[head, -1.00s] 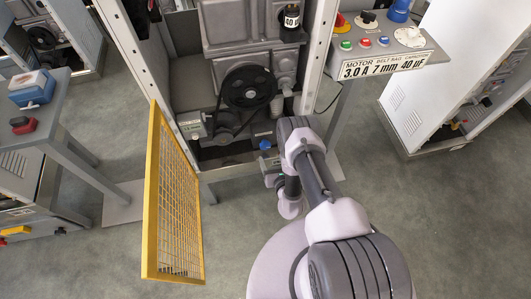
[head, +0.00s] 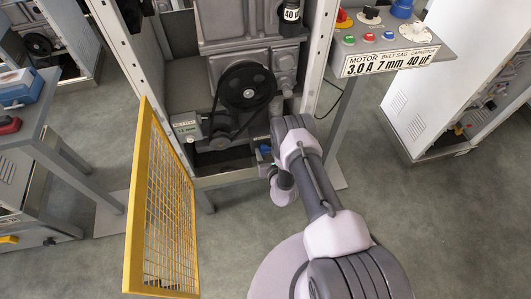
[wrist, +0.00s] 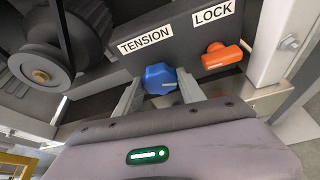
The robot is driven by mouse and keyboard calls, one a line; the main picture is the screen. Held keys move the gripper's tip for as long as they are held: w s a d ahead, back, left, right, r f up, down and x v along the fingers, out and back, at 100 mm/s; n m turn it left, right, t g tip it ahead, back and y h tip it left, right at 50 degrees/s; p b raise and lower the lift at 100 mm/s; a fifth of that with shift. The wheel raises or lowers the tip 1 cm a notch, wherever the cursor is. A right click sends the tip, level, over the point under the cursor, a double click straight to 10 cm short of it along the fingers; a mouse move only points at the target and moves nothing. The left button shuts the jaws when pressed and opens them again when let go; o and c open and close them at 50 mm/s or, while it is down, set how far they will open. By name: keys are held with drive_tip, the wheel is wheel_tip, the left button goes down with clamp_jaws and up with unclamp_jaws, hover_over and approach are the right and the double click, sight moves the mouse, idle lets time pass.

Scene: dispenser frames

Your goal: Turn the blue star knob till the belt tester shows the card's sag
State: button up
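The blue star knob (wrist: 160,78) sits beneath a "TENSION" label in the wrist view. My gripper (wrist: 161,84) is open, with one finger on each side of the knob; there seems to be a small gap at each side. In the head view my arm largely hides the gripper and knob. The belt tester (head: 187,130), a small pale box, sits at the left end of the belt; its reading is too small to read. The card (head: 392,61) reads 3.0 A, belt sag 7 mm, 40 µF.
An orange lock handle (wrist: 225,56) is right of the knob under "LOCK". A black pulley (head: 245,86) with its belt is above. The yellow mesh guard (head: 163,205) stands open at left. A control panel (head: 385,30) with buttons is at right.

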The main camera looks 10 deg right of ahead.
drive_tip(key=shift+c, duration=0.7)
drive_tip(key=shift+d+m+y, duration=0.1)
drive_tip(key=shift+m+y, duration=0.5)
drive_tip(key=shift+m, duration=0.1)
drive_tip(key=m+y, duration=0.2)
drive_tip(key=m, duration=0.1)
drive_tip(key=shift+d+f+m+t+b, duration=0.1)
drive_tip(key=shift+f+m+t+b, duration=0.05)
drive_tip(key=shift+m+t+b, duration=0.2)
drive_tip(key=m+t+y, duration=0.1)
drive_tip(key=m, duration=0.2)
drive_tip(key=shift+f+m+y, duration=0.1)
drive_tip(key=shift+m+y, duration=0.15)
drive_tip(key=shift+y, duration=0.15)
drive_tip(key=shift+f+m+t+y, duration=0.1)
drive_tip(key=shift+m+t+y, duration=0.5)
drive_tip(key=shift+m, duration=1)
